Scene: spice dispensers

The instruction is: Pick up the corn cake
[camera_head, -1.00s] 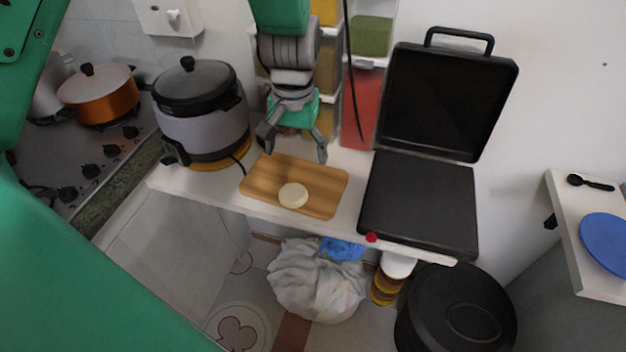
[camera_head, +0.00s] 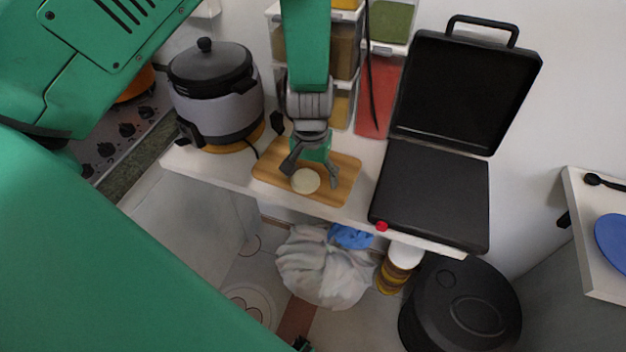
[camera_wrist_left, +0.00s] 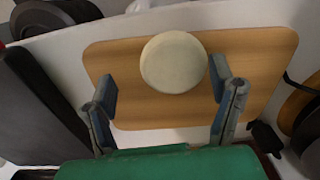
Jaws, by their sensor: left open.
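The corn cake (camera_head: 306,181) is a pale round disc lying flat on the wooden board (camera_head: 345,167) in the head view. It also shows in the left wrist view (camera_wrist_left: 174,62), on the board (camera_wrist_left: 262,62). My left gripper (camera_head: 311,181) is open over the board, its fingers pointing down near the cake. In the left wrist view the fingertips of the left gripper (camera_wrist_left: 165,98) stand apart on either side, with the cake just beyond and partly between them. Nothing is held. Contact between fingers and cake cannot be told. My right gripper is not seen.
A rice cooker (camera_head: 215,100) stands left of the board. An open black grill (camera_head: 432,190) stands right, with a red knob (camera_head: 381,226) at its front. Clear spice dispensers (camera_head: 380,85) are behind. The narrow white shelf (camera_head: 225,170) has little free room.

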